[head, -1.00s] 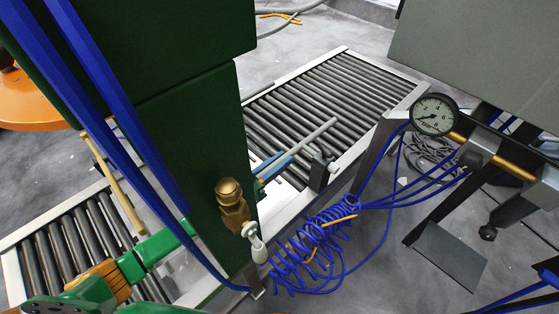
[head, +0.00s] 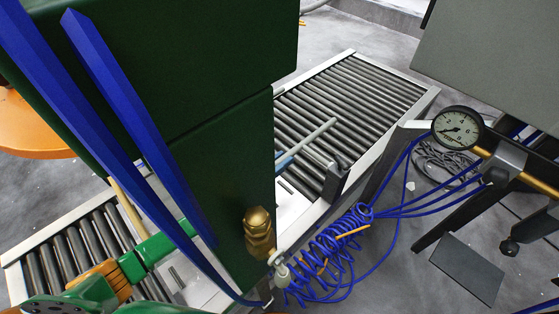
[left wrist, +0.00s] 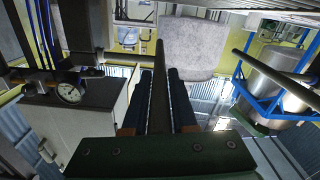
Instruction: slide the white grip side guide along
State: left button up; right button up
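The side guide's pale rod (head: 318,133) sticks out over the conveyor's near side in the head view, close to a dark upright block (head: 334,182). In the left wrist view the rod (left wrist: 160,85) runs straight out between two dark blue fingers, which lie close against both its sides. My left gripper (left wrist: 160,100) appears shut on it. In the head view only a bit of a blue finger (head: 285,162) shows at the rod; the rest is hidden behind a large green body. My right gripper is not in view.
A roller conveyor (head: 362,85) runs from back right to front left. A tan rod (head: 127,205) lies at its left part. Coiled blue hoses (head: 325,240) hang at the near side. A pressure gauge (head: 458,128) stands at the right.

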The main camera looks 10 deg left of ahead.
pick_arm(q)
jog(key=o, duration=0.3)
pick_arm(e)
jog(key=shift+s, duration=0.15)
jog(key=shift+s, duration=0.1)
pick_arm(q)
jog(key=shift+s+a, duration=0.15)
jog(key=shift+s, duration=0.1)
jog(key=p+v, duration=0.2)
jog(key=v, duration=0.4)
jog(key=shift+s, duration=0.1)
jog(key=shift+s+a, duration=0.1)
jog(key=shift+a, duration=0.05)
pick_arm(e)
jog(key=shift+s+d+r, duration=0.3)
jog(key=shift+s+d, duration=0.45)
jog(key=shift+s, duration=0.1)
pick_arm(q)
jog(key=shift+r, duration=0.1)
